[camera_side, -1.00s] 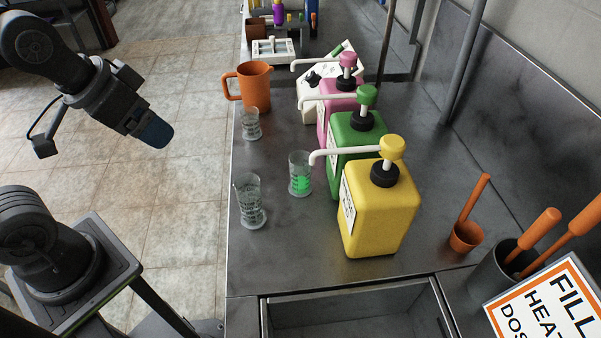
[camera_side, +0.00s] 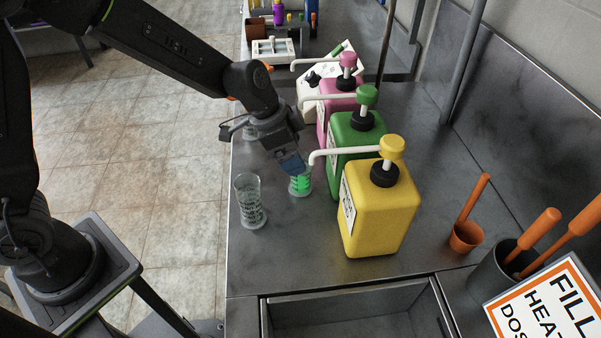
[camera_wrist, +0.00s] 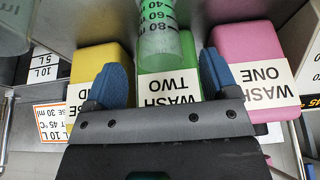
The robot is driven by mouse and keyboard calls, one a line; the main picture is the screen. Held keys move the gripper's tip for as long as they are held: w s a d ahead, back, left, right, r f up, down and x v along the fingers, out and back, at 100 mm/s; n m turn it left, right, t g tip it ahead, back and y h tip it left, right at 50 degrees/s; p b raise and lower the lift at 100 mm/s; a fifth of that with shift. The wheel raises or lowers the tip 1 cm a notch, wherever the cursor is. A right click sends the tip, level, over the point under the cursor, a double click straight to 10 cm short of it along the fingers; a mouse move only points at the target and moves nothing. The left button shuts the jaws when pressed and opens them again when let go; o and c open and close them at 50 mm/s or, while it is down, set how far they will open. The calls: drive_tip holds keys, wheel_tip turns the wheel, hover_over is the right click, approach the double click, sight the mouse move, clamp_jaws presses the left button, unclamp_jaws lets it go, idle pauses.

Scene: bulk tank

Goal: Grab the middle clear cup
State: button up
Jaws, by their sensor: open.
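In the wrist view the cup (camera_wrist: 160,25), with printed graduations, shows just beyond the gap between my blue fingertips (camera_wrist: 163,78). I cannot tell whether the fingers touch it. Another clear cup (camera_side: 250,203) stands to the left and nearer the camera. A third cup (camera_side: 250,132) farther back is mostly hidden by my arm.
Yellow (camera_side: 380,215), green (camera_side: 357,130) and pink (camera_side: 335,100) pump dispensers stand in a row close to the cup's right and behind it. The yellow spout (camera_side: 335,153) reaches close to my gripper.

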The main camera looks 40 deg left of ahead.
drive_tip(key=shift+x, duration=2.45)
drive_tip(key=shift+c, duration=0.4)
drive_tip(key=c, duration=1)
drive_tip(key=shift+r, duration=0.15)
